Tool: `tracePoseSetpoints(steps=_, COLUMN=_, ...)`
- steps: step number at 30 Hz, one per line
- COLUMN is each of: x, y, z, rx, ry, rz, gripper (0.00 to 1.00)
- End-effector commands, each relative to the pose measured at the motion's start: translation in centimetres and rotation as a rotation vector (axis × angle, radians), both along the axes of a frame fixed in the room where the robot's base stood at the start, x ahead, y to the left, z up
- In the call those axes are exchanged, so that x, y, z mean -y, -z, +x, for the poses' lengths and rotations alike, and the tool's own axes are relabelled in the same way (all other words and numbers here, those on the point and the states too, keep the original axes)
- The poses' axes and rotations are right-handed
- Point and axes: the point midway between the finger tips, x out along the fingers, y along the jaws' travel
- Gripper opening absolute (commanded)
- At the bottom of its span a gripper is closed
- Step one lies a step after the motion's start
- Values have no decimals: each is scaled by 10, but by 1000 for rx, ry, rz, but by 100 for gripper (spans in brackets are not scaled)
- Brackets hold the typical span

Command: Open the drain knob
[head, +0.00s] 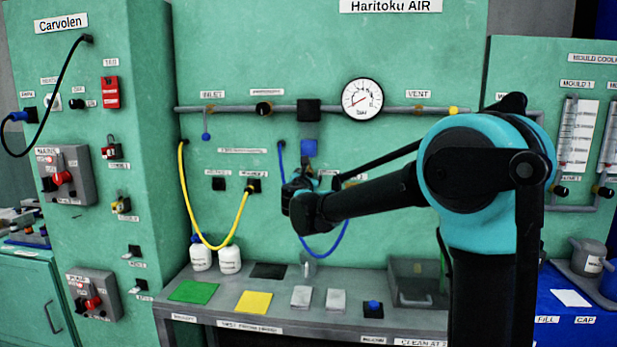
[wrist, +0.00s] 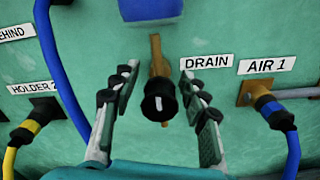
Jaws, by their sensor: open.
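The drain knob (wrist: 158,106) is a round black knob with a white mark on its face. It sits on a brass stem beside the DRAIN label (wrist: 207,63) in the wrist view. My gripper (wrist: 157,88) is open, with one finger left of the knob and one right of it. The fingers look apart from the knob; a gap shows on the left, and the right one is very close. The white mark looks upright. In the head view my gripper (head: 297,190) is at the green panel and hides the knob.
A blue filter bowl (head: 309,147) hangs just above. The AIR 1 socket (wrist: 262,97) with a blue plug is to the right. A blue hose (wrist: 62,70) and yellow-plugged HOLDER 2 socket (wrist: 45,105) are left. A bench (head: 215,305) with bottles and pads stands below.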

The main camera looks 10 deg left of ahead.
Motion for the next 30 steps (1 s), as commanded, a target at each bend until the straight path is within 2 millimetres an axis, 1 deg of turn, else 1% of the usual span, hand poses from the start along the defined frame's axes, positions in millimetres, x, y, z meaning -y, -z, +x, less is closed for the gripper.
tracePoseSetpoints(steps=8, x=0, y=0, z=1, rx=0, ry=0, rz=0, gripper=44)
tracePoseSetpoints(steps=18, x=0, y=0, z=1, rx=0, ry=0, rz=0, gripper=2)
tracePoseSetpoints(steps=19, x=0, y=0, z=1, rx=0, ry=0, rz=0, gripper=0)
tracePoseSetpoints(steps=26, x=0, y=0, z=1, rx=0, ry=0, rz=10, gripper=0)
tracePoseSetpoints(steps=30, x=0, y=0, z=1, rx=2, ry=0, rz=46, gripper=0)
